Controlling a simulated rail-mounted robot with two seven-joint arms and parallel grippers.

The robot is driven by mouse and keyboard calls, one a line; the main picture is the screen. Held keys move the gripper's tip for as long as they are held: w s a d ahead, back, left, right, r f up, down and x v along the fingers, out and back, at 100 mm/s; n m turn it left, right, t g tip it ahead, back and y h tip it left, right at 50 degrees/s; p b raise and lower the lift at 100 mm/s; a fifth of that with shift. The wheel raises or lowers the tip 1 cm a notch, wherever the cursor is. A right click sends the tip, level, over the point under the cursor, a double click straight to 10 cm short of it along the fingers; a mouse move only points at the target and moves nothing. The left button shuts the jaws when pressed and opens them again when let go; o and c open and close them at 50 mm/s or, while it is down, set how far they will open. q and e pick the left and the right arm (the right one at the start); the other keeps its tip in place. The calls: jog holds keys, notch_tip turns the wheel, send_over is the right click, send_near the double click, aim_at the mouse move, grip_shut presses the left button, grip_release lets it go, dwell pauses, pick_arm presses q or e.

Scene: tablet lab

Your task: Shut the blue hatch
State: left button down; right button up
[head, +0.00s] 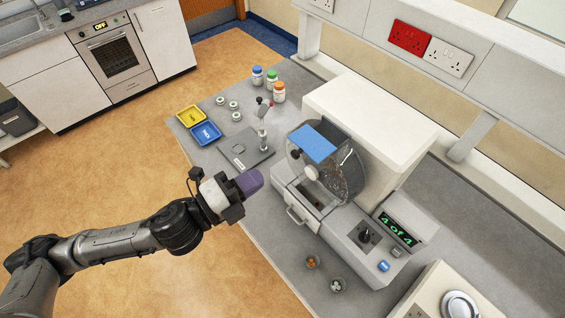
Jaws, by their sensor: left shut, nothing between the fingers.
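The blue hatch (314,144) is a flat blue panel at the upper left of the dark, see-through drum (340,175) on the bench machine. It appears to stand out from the drum's rim; its exact angle is hard to tell. My left gripper (251,182) has purple fingers and is shut and empty. It is over the near edge of the bench, left of the machine and apart from the hatch, lower in the picture. My right gripper is not in view.
The machine's white housing (372,120) stands behind the drum. A display (397,229) reads "4 of 4". A post on a flat plate (240,148), bottles (272,78), and yellow (190,116) and blue trays (205,134) stand left.

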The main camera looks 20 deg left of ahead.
aim_at(292, 155)
pick_arm(q)
jog(key=x, duration=0.2)
jog(key=p+x, duration=0.1)
jog(key=x, duration=0.2)
jog(key=shift+w+d+r, duration=0.15)
jog(key=shift+w+r, duration=0.05)
jog(key=shift+r, duration=0.05)
jog(key=shift+p+x, duration=0.45)
jog(key=shift+x, duration=0.55)
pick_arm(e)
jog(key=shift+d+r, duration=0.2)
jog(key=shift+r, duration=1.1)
pick_arm(q)
jog(key=shift+f, duration=0.15)
